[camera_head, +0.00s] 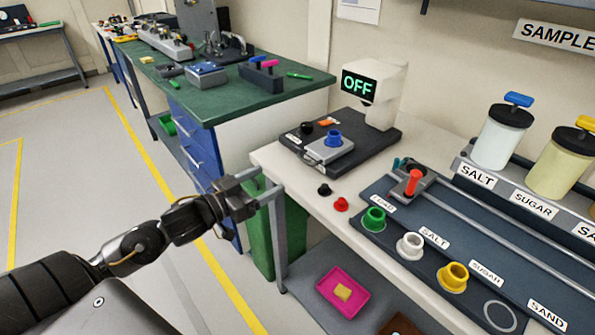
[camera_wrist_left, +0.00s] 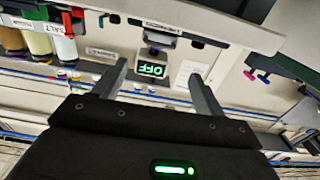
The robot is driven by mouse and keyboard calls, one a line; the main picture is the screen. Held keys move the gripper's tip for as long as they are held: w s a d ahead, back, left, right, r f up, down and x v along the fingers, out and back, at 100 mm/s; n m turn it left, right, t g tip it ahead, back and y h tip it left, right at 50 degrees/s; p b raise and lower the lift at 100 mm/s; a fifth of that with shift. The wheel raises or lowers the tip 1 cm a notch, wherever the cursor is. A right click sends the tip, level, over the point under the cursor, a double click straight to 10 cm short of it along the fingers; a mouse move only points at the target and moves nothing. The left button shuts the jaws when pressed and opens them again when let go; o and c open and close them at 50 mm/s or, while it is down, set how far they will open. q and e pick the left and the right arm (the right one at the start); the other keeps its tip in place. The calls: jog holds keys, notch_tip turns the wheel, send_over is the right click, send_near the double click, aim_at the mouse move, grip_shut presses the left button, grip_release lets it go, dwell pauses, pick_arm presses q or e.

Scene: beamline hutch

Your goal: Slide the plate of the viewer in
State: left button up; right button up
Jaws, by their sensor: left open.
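The viewer (camera_head: 372,82) is a cream-white post and head with a green "OFF" screen, standing on a dark base (camera_head: 362,142) on the white bench. Its grey plate (camera_head: 324,151) lies on the base, projecting toward the front left, with a blue ring-shaped cup (camera_head: 333,139) on it. My left gripper (camera_head: 273,184) is open and empty, just off the bench's left front corner, apart from the plate. In the left wrist view the scene is upside down; the "OFF" screen (camera_wrist_left: 152,69) shows between the open fingers (camera_wrist_left: 156,78). My right gripper is not in view.
A black knob (camera_head: 324,190) and a red knob (camera_head: 341,204) lie on the bench before the base. A dark tray with green (camera_head: 374,219), white and yellow cups stands to the right. A green-topped bench (camera_head: 225,92) stands at the back left. A magenta tray (camera_head: 343,290) is on the lower shelf.

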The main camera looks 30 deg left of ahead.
aim_at(303, 160)
pick_arm(q)
jog(key=x, duration=1)
jog(key=shift+p, duration=0.35)
jog(key=shift+w+d, duration=0.15)
jog(key=shift+w, duration=0.25)
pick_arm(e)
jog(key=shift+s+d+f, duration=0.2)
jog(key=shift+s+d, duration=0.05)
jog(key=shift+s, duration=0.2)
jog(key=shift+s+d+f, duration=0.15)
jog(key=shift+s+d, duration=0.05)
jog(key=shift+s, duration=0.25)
